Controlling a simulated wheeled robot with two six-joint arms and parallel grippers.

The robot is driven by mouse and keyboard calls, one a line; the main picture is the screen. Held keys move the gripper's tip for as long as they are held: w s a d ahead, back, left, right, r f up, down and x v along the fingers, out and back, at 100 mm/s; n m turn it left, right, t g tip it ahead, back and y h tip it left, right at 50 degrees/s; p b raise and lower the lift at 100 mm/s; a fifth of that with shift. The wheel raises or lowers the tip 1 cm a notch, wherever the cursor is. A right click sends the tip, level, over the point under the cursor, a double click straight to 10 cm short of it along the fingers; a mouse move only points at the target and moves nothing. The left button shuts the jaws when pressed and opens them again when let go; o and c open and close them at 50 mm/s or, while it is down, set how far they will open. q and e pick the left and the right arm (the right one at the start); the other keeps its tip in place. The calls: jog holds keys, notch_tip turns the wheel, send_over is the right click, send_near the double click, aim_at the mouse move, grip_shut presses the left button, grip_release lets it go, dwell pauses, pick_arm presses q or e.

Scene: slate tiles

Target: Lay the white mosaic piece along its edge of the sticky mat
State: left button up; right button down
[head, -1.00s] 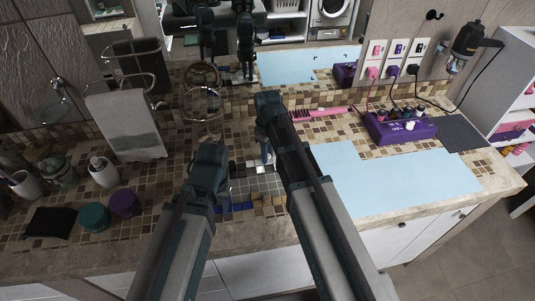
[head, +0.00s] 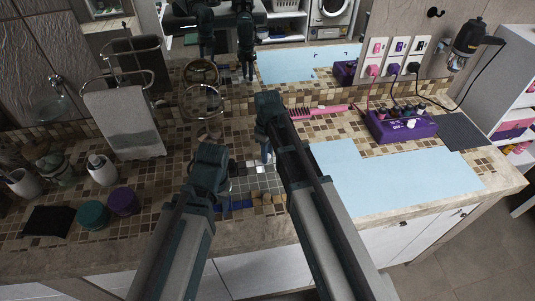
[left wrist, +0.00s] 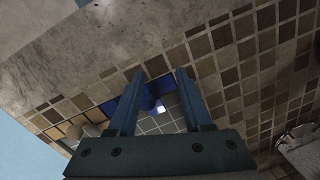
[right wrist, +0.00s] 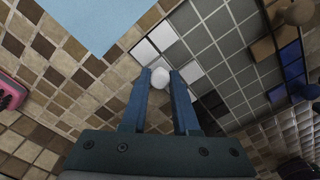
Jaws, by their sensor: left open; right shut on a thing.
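My right gripper (right wrist: 160,80) is shut on a rounded white piece (right wrist: 160,77), held between its fingertips over the edge of the mat. The sticky mat (right wrist: 214,48) is a grey grid; it also shows in the head view (head: 262,183), partly hidden by my arms. White square pieces (right wrist: 144,52) lie along the mat's edge close to the held piece. My left gripper (left wrist: 157,73) is open, with its fingers apart above the mat's blue side (left wrist: 168,84). In the head view its fingertips are hard to make out.
Blue pieces (right wrist: 292,62) and tan pieces (right wrist: 263,48) line other parts of the mat. A light blue sheet (head: 390,180) covers the counter at right, near a purple box (head: 402,126). Teal (head: 92,215) and purple (head: 123,201) jars stand at left.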

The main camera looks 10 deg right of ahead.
jog(key=c, duration=0.6)
grip_release()
pick_arm(q)
notch_tip(320, 180, up, 14)
jog(key=p, duration=1.3)
jog(key=shift+p, duration=0.4)
pick_arm(e)
notch_tip(320, 180, up, 14)
pick_arm(q)
jog(key=shift+f, duration=0.1)
pick_arm(e)
jog(key=shift+f, duration=0.1)
pick_arm(q)
notch_tip(320, 180, down, 5)
jog(key=b, duration=0.5)
jog(key=shift+f, duration=0.2)
pick_arm(e)
jog(key=s+a+f+m, duration=0.2)
jog(key=s+a, duration=0.1)
jog(key=s, duration=0.6)
jog(key=s+a+f+m+h, duration=0.1)
jog(key=s+a+f+m, duration=0.2)
jog(key=s, duration=0.5)
jog(key=shift+s+a+f, duration=0.15)
jog(key=shift+s, duration=0.25)
